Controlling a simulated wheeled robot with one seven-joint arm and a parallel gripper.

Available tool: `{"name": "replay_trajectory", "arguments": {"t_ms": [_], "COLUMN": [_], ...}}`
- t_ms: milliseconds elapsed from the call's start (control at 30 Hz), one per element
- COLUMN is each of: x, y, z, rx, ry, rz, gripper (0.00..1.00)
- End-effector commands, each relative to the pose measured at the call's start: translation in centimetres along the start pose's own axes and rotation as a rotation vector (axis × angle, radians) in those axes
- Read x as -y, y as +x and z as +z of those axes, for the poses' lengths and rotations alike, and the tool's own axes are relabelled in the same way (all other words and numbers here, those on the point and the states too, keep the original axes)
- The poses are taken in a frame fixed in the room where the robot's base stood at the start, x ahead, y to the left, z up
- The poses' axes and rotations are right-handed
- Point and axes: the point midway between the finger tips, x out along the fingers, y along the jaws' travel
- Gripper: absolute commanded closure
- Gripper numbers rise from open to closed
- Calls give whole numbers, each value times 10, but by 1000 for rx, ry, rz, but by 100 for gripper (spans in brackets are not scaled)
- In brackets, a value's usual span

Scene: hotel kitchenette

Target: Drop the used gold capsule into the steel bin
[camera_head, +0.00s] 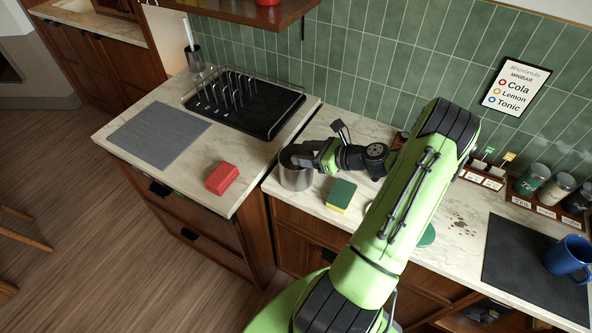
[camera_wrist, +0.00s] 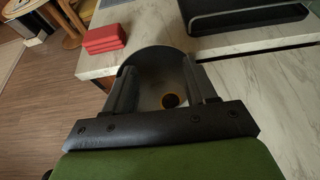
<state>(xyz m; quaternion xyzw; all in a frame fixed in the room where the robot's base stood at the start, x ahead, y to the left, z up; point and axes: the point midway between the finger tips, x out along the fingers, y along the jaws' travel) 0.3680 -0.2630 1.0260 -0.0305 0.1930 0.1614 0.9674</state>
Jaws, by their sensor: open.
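The steel bin (camera_head: 296,176) stands on the marble counter near its front edge, left of the yellow-green sponge. The grey inside of the bin (camera_wrist: 150,70) shows between and beyond the fingers. A small dark round thing with a gold-coloured edge, which looks like the gold capsule (camera_wrist: 170,101), lies low in the bin, apart from the fingers.
A sponge (camera_head: 341,195) lies just right of the bin. A red folded cloth or block (camera_head: 222,178) lies on the left counter, with a grey mat (camera_head: 160,137) and a black rack (camera_head: 245,108) behind. A blue mug (camera_head: 567,257) stands far right on a dark mat.

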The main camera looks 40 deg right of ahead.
Motion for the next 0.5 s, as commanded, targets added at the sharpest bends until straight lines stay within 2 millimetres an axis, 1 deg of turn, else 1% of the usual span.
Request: {"name": "replay_trajectory", "arguments": {"t_ms": [33, 167, 267, 367, 500], "x": [4, 4, 5, 5, 3], "y": [-1, -2, -10, -31, -71], "z": [1, 2, 2, 1, 1], "rx": [2, 2, 1, 0, -1], "ry": [-7, -7, -8, -6, -5], "rz": [-12, -14, -18, -20, -17], "gripper": [34, 34, 34, 34, 34]}}
